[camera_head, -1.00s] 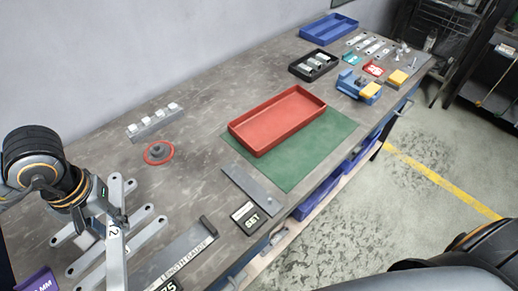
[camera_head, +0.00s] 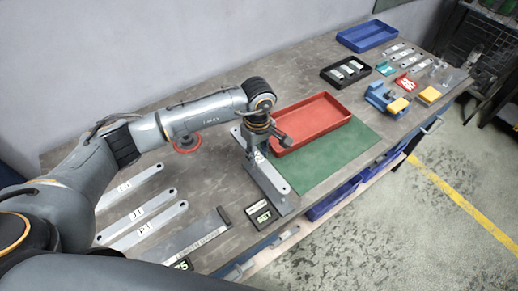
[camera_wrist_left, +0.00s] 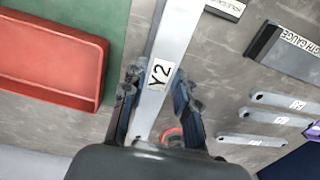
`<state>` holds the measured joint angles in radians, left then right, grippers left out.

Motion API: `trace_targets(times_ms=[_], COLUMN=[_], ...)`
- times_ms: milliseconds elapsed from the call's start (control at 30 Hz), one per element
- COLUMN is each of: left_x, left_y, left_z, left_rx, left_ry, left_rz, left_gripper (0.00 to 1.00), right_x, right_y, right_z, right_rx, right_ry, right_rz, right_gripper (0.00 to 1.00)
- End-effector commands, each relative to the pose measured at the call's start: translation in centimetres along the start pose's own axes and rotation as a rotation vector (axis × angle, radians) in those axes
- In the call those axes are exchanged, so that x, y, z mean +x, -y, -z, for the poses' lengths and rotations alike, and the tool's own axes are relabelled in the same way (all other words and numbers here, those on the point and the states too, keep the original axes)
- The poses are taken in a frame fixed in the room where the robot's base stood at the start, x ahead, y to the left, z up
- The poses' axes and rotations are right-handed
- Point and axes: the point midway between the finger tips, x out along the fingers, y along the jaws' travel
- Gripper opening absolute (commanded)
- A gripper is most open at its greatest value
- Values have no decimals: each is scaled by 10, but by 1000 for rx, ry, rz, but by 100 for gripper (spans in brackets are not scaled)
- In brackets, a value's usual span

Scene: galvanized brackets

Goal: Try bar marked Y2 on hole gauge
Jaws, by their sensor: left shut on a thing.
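My left gripper (camera_head: 257,150) is shut on the bar marked Y2 (camera_head: 270,174), a long pale metal strip with a hole near its end. My right gripper is not in view.
Labelled bars (camera_head: 140,213) lie at the left near the length gauge (camera_head: 195,240). A red tray (camera_head: 310,122) rests on the green mat (camera_head: 345,155). A red ring (camera_head: 187,144) is partly behind my arm.

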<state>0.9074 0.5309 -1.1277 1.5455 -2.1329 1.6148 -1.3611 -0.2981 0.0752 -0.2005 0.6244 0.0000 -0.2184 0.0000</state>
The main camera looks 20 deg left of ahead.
Motion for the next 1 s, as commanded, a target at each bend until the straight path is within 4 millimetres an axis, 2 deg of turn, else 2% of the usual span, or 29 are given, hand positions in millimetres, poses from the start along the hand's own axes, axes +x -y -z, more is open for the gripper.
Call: trace_targets(times_ms=[267, 700, 1000], left_x=[11, 40, 43], left_y=[-1, -1, -1], left_z=[-1, 0, 0], left_rx=[-3, -1, -1], left_ry=[1, 1, 0], left_rz=[-2, -2, -3], left_gripper=[0, 0, 0], right_x=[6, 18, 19], right_y=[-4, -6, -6], right_z=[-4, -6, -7], right_rx=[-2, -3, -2], right_ry=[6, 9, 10], right_rz=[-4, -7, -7], right_gripper=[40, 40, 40])
